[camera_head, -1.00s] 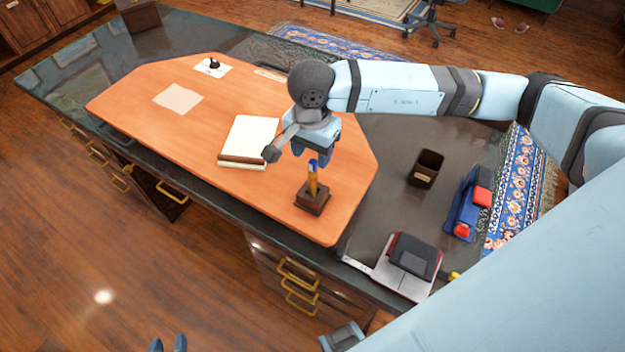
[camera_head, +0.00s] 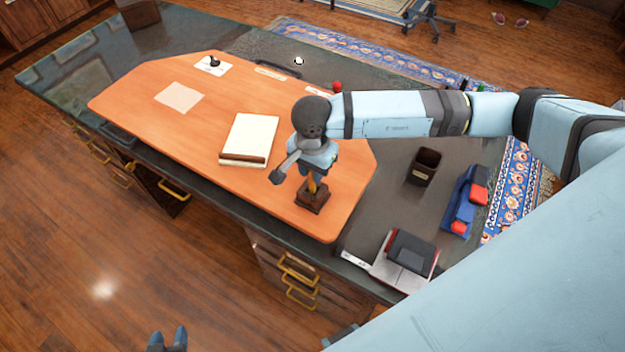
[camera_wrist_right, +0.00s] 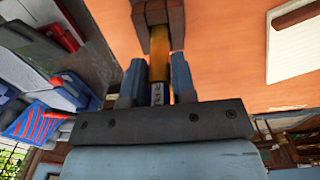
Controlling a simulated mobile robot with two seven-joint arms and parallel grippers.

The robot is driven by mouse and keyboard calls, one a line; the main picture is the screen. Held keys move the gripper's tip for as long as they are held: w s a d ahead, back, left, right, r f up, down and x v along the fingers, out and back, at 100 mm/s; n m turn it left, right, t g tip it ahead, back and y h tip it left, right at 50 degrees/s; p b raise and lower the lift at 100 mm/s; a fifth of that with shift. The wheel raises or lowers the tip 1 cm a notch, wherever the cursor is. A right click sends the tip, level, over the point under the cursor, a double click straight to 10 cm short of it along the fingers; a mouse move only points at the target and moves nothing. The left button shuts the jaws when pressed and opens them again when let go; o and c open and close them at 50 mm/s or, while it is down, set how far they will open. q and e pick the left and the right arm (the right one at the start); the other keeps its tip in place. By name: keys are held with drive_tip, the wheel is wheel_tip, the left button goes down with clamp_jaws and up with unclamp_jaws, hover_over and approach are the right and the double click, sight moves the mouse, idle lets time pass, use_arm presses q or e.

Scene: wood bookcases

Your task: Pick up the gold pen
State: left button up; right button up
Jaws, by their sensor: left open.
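The gold pen (camera_head: 312,186) stands upright in a small dark brown wooden holder (camera_head: 312,203) on the orange desk top. It shows as a thick gold rod with a blue band in the right wrist view (camera_wrist_right: 158,50). My right gripper (camera_wrist_right: 158,72) points down over the holder, with one finger on each side of the pen; it looks open, and contact with the pen is not clear. In the head view its wrist hides the pen's top. My left gripper (camera_head: 168,341) is open and empty at the bottom edge, away from the desk.
A notepad (camera_head: 250,137) lies left of the holder and a paper sheet (camera_head: 179,97) farther left. A dark cup (camera_head: 424,166), a blue-and-red object (camera_head: 463,202) and a card-reader-like device (camera_head: 408,258) stand on the dark counter to the right. The front of the orange top is clear.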

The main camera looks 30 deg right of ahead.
clamp_jaws()
drive_tip(key=shift+r, duration=0.1)
